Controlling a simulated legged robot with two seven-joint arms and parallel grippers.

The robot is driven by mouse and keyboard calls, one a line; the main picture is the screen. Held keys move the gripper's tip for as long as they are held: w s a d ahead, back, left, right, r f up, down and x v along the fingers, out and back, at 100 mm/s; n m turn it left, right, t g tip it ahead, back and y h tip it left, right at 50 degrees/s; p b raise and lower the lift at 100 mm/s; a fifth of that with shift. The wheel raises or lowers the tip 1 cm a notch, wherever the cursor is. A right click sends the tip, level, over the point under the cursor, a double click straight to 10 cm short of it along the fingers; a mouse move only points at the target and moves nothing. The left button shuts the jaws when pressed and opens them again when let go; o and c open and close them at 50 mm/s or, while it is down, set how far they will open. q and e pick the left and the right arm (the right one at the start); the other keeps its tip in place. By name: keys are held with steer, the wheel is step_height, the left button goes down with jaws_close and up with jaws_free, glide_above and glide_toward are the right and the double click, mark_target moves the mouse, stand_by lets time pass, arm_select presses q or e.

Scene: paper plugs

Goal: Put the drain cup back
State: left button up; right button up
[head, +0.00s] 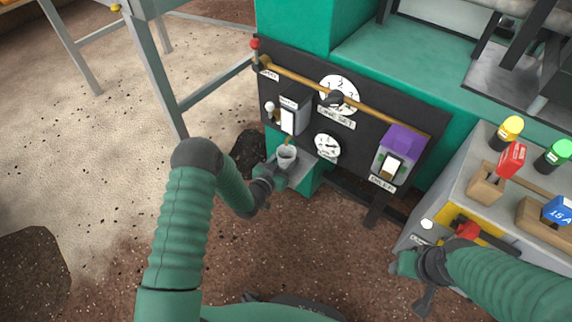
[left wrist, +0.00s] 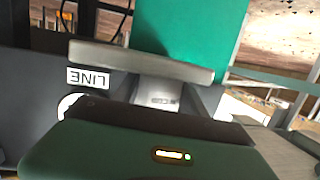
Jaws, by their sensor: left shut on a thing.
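The drain cup (head: 287,154) is a small pale grey cup. In the head view it is upright, just under a short brass spout at the lower left of the black panel. My left gripper (head: 275,173) is shut on the cup from its left and front. The cup is close above a grey ledge (head: 306,161); I cannot tell if it touches. In the left wrist view a pale grey piece (left wrist: 157,94), perhaps the cup, shows beyond the dark green gripper body. My right gripper (head: 424,268) is at the lower right, by the grey bench; its jaws are unclear.
The black panel (head: 356,124) carries dials, a brass rod (head: 365,108), a white-fronted switch box (head: 291,113) and a purple-topped unit (head: 399,150). A grey bench (head: 470,187) with coloured plugs stands at right. A metal frame leg (head: 151,65) is at left. The floor at left is largely open.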

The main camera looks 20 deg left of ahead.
arm_select(q)
steer(key=shift+a, duration=0.1)
steer(key=o, duration=1.5)
